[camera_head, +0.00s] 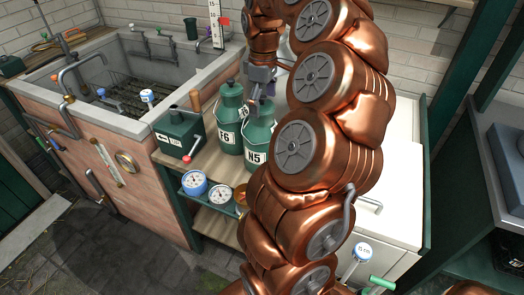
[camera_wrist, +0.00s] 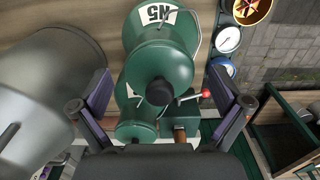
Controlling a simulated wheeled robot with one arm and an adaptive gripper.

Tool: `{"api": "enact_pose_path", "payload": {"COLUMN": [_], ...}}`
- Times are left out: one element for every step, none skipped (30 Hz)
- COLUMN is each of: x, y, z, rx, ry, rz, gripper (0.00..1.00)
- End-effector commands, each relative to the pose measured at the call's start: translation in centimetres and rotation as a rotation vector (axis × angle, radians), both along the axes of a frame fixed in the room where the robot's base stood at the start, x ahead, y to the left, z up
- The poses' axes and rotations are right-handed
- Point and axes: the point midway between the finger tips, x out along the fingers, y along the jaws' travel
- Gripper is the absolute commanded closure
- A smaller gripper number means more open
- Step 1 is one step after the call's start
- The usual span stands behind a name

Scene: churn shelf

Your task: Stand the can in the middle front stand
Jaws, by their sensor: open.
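Two green cans stand side by side on a wooden shelf (camera_head: 212,163). One is marked F6 (camera_head: 230,116) and the other N5 (camera_head: 258,146). My gripper (camera_head: 262,90) is above the N5 can in the head view. In the wrist view its fingers (camera_wrist: 160,85) are open, one on either side of the N5 can (camera_wrist: 160,55) and its black lid knob. I cannot tell whether they touch it. Part of a second green can (camera_wrist: 136,131) shows below it. I cannot make out which part is the middle front stand; my arm hides part of the shelf.
A green box with a red-knobbed lever (camera_head: 180,132) stands left of the cans. Dials, one blue-rimmed (camera_head: 194,183), line the shelf front. A stone sink (camera_head: 125,80) is at left and a white cabinet (camera_head: 400,200) at right. A large grey vessel (camera_wrist: 45,85) is close by the left finger.

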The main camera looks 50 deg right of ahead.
Motion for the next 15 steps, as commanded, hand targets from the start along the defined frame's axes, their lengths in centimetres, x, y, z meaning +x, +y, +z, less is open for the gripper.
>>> {"api": "enact_pose_path", "payload": {"x": [0.2, 0.3, 0.2, 0.2, 0.2, 0.2, 0.3, 0.3, 0.3, 0.3, 0.3, 0.3, 0.3, 0.3, 0.3], "y": [0.1, 0.1, 0.1, 0.2, 0.2, 0.1, 0.1, 0.1, 0.1, 0.1, 0.1, 0.1, 0.1, 0.1, 0.1], "z": [-0.5, -1.0, -1.5, -1.8, -2.1, -2.4, -2.6, -2.7, -2.8, -2.9, -2.9, -2.9, -2.9, -2.9, -2.9], "rx": [0.003, 0.003, 0.003, 0.004, 0.003, 0.003, 0.001, 0.0, 0.0, 0.0, 0.0, 0.0, 0.0, 0.0, 0.0], "ry": [0.002, 0.002, 0.003, 0.004, 0.003, 0.002, -0.001, -0.001, -0.002, -0.002, -0.002, -0.002, -0.002, -0.002, -0.002], "rz": [0.001, 0.001, 0.002, 0.002, 0.002, 0.002, 0.001, 0.001, 0.001, 0.001, 0.001, 0.001, 0.001, 0.001, 0.001], "gripper": [0.0, 0.0, 0.0, 0.0, 0.0, 0.0, 0.0, 0.0, 0.0, 0.0, 0.0, 0.0, 0.0, 0.0, 0.0]}}
